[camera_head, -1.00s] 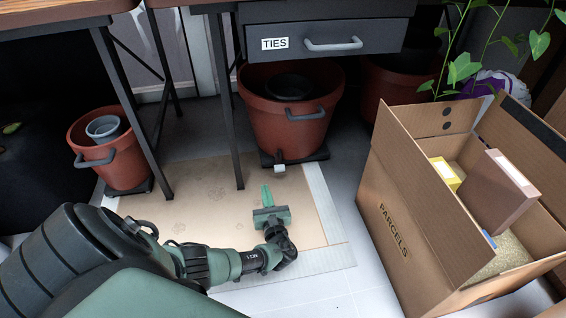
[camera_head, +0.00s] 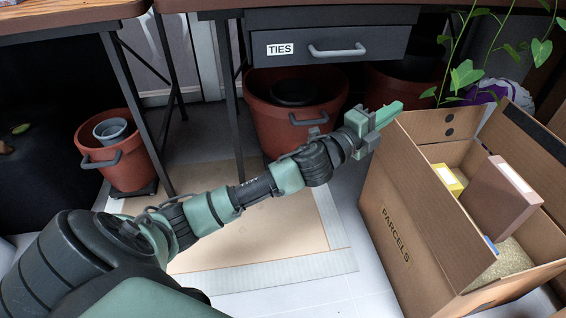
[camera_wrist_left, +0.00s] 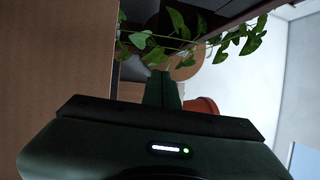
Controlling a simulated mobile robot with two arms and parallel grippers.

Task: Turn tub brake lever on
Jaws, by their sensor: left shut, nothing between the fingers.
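The large terracotta tub (camera_head: 272,128) with a grey handle stands under the drawer labelled TIES. Its dark base and the small pale lever at its front, seen a second ago, are now hidden behind my left arm. My left gripper (camera_head: 392,112) is shut and empty, raised to the right of the tub near the top left corner of the parcels box. In the left wrist view its closed fingers (camera_wrist_left: 163,90) point toward leaves and a terracotta pot. My right gripper is not in view.
A cardboard PARCELS box (camera_head: 405,190) with open flaps stands on the right, holding several packages. A smaller terracotta tub (camera_head: 125,165) with a grey pot stands at left. Table legs (camera_head: 228,90) and the drawer (camera_head: 380,42) bound the space. A flat mat (camera_head: 290,235) covers the floor.

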